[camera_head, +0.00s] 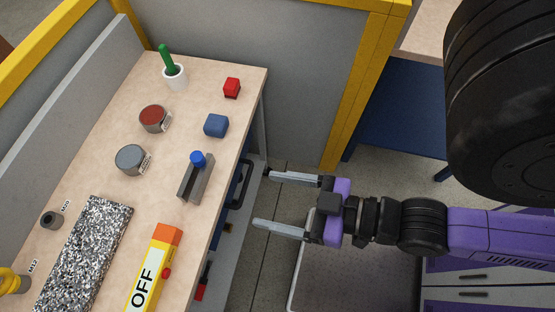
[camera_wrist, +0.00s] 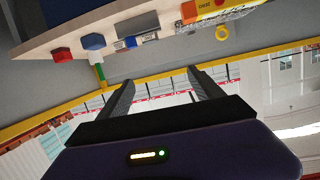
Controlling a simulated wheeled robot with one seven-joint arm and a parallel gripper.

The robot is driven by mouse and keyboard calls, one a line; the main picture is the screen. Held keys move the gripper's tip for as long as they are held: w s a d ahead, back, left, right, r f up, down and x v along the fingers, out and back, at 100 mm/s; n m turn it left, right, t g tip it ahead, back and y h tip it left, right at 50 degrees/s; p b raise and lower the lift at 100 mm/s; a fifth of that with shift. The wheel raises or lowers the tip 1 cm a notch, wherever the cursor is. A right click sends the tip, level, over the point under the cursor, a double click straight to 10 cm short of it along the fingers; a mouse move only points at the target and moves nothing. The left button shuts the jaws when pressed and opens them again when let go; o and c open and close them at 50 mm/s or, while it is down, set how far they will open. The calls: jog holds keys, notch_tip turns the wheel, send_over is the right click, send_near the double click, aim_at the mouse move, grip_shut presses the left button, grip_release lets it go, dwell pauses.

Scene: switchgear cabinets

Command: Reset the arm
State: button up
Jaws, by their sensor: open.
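My gripper (camera_head: 276,203) is open and empty in the head view. Its two grey fingers point left, toward the right edge of the workbench (camera_head: 142,205), and are apart from it. My purple and black arm reaches in from the right. In the wrist view, my gripper's fingers (camera_wrist: 161,88) are spread apart with nothing between them. The bench edge and its objects show upside down at the top of that view.
The bench holds a red block (camera_head: 232,88), blue block (camera_head: 215,125), grey holder with a blue knob (camera_head: 196,178), two round tins, white cup (camera_head: 175,78), speckled slab (camera_head: 84,255) and yellow OFF box (camera_head: 152,270). A yellow-framed grey partition (camera_head: 290,75) stands behind. Floor shows between bench and arm.

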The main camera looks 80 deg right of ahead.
jog(key=shift+s+d+r+n, duration=0.15)
jog(key=shift+s+d+r, duration=0.05)
jog(key=shift+s, duration=0.15)
jog(key=shift+s+d+r+n, duration=0.15)
jog(key=shift+s+r, duration=0.05)
jog(key=shift+s, duration=0.15)
